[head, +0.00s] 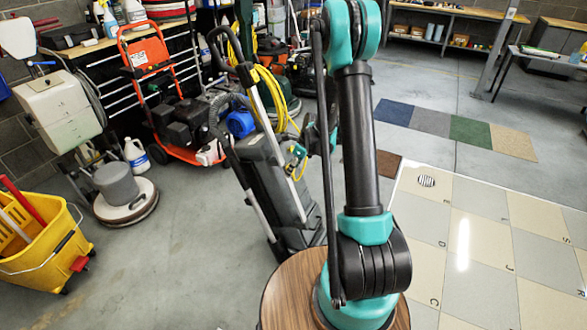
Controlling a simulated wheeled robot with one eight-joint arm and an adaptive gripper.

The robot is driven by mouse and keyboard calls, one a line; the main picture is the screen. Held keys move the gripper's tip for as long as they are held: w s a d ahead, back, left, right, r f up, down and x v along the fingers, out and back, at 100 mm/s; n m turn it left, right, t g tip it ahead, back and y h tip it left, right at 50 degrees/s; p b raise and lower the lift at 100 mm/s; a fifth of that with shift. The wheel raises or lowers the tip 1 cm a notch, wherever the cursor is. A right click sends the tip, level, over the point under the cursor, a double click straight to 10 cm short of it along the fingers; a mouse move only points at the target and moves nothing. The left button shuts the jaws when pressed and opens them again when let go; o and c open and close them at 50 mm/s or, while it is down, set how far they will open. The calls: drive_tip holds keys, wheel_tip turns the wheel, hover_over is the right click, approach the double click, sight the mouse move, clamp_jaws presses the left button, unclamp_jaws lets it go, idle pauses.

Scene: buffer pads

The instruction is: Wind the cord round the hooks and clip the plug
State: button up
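A dark grey upright floor machine (267,180) with a long tilted handle (232,58) stands left of my arm. A yellow cord (282,98) hangs in long loops at the upper part of its handle. The hooks are too small or covered to make out. A yellow strand runs down to a small teal and dark part (298,155) beside the machine, which seems to be my gripper. My arm's links partly cover this area. I cannot tell whether the fingers are open or shut, or whether they touch the cord. I cannot make out the plug.
An orange pressure washer (155,85), a round floor polisher (122,195) and a yellow mop bucket (45,245) stand to the left. Floor between them and the machine is clear. Coloured carpet squares (430,120) and pale tiles (480,235) lie at right.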

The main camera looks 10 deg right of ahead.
drive_tip(key=shift+r, duration=0.1)
drive_tip(key=v, duration=1.1)
drive_tip(key=s+d+r+n+t+h, duration=0.1)
drive_tip(key=s+n, duration=1.1)
drive_tip(key=s, duration=0.2)
drive_tip(key=s+d+r+n+h, duration=0.1)
drive_tip(key=s+r+n+h, duration=0.1)
drive_tip(key=s+n, duration=1.1)
drive_tip(key=shift+s+d+r+t, duration=0.2)
drive_tip(key=shift+s+r+t, duration=0.2)
drive_tip(key=shift+s, duration=0.65)
